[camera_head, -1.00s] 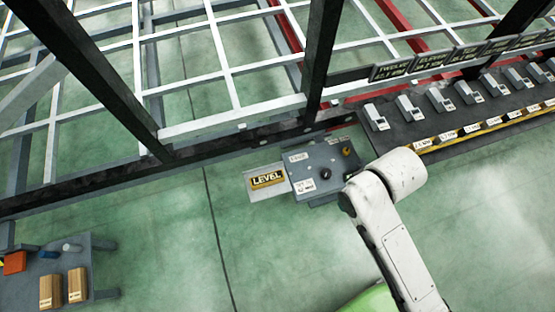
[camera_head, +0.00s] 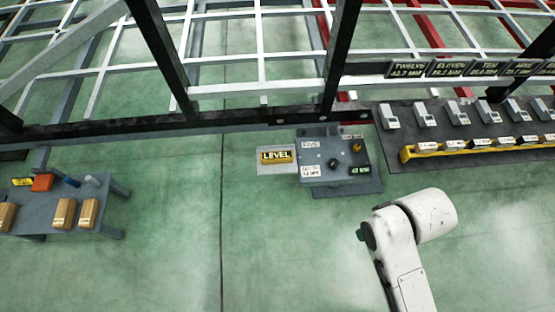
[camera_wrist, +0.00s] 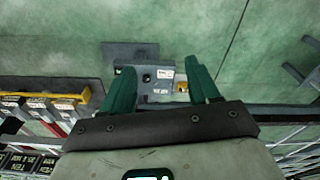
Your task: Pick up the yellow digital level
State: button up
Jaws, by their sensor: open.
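The yellow digital level (camera_head: 276,156), marked LEVEL, lies on a small light plate (camera_head: 262,167) at the left side of a grey control box (camera_head: 335,163). In the wrist view the level (camera_wrist: 183,87) shows as a small yellow patch beside the right finger, partly hidden by it. My gripper (camera_wrist: 160,78) has two green fingers spread wide apart with nothing between them. The grey box (camera_wrist: 158,77) shows beyond them, in the gap. In the head view my white arm is at the lower right, apart from the level, and the fingers are not clearly seen.
A dark bench (camera_head: 475,135) with several grey devices and a yellow rack (camera_head: 480,149) is at the right. Dark frame posts (camera_head: 340,50) rise behind. The green floor in front is clear.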

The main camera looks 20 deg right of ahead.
aim_at(279, 157)
jog(key=i+l+u, duration=0.15)
jog(key=i+u, duration=0.15)
jog(key=i, duration=0.2)
jog(key=i+l+u, duration=0.3)
jog(key=i, duration=0.15)
